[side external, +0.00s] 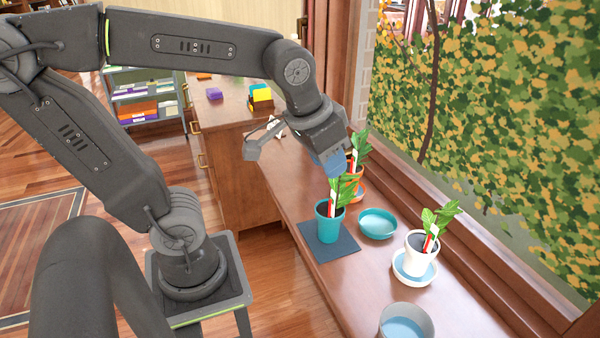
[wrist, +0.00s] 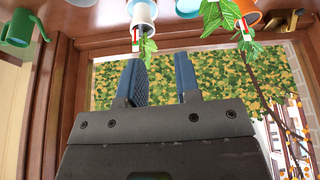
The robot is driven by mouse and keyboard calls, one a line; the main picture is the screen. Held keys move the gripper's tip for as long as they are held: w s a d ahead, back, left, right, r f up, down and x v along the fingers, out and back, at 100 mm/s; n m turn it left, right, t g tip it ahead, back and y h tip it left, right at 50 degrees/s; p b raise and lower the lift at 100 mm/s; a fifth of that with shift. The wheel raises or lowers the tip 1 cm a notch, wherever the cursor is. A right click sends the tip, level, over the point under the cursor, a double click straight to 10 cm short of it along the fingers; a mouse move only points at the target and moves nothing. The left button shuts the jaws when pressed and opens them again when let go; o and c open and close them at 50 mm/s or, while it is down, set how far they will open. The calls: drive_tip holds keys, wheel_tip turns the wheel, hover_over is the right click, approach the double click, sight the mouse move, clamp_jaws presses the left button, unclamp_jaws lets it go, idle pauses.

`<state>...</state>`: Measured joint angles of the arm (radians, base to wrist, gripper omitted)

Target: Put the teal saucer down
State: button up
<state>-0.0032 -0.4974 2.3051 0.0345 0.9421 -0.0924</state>
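The teal saucer (side external: 378,223) lies flat on the wooden sill in the side external view, between the teal pot and the white pot. Nothing stands on it. The teal pot (side external: 328,226) holds a leafy plant with a red and white label and stands on a dark blue mat (side external: 334,250). My gripper (side external: 335,167) is above and behind the teal pot, apart from the saucer. In the wrist view my gripper (wrist: 160,80) has its blue fingers apart, with only the leafy background between them. A teal piece (wrist: 187,7) shows at the top edge; I cannot tell if it is the saucer.
A grey bowl (side external: 406,310) is at the front. A window (side external: 500,120) runs along the right.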

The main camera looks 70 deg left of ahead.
drive_tip(key=shift+m+t, duration=0.5)
drive_tip(key=s, duration=0.1)
drive_tip(key=s+f, duration=0.1)
drive_tip(key=s, duration=0.3)
drive_tip(key=shift+s+d+f, duration=0.1)
drive_tip(key=shift+d+f, duration=0.15)
drive_tip(key=shift+d, duration=0.05)
